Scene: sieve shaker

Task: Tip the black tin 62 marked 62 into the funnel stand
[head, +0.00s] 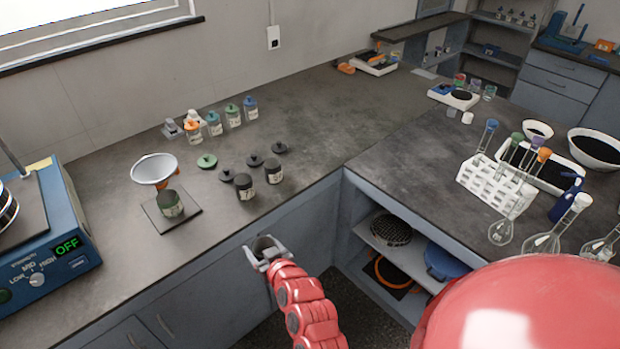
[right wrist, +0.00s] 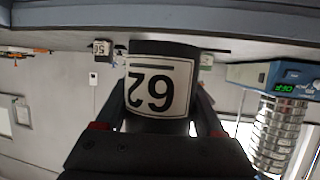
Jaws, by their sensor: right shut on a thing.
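My right gripper (head: 266,252) is shut on the black tin 62 (right wrist: 161,88), holding it in front of the bench edge. In the head view the tin's open, lidless rim (head: 266,241) faces up, so it looks upright; its contents cannot be made out. The right wrist view is upside down and shows the label 62 between the fingers (right wrist: 160,125). The funnel (head: 154,167), white inside and orange below, stands on the bench left of the tin and farther back. My left gripper is not in view.
Two dark tins (head: 244,187) (head: 273,171) stand right of the funnel, with several loose lids (head: 227,175) behind. Several coloured-top bottles (head: 214,124) stand farther back. The sieve shaker (head: 55,235), showing OFF, is at the left. Bench space between the plate and the front edge is clear.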

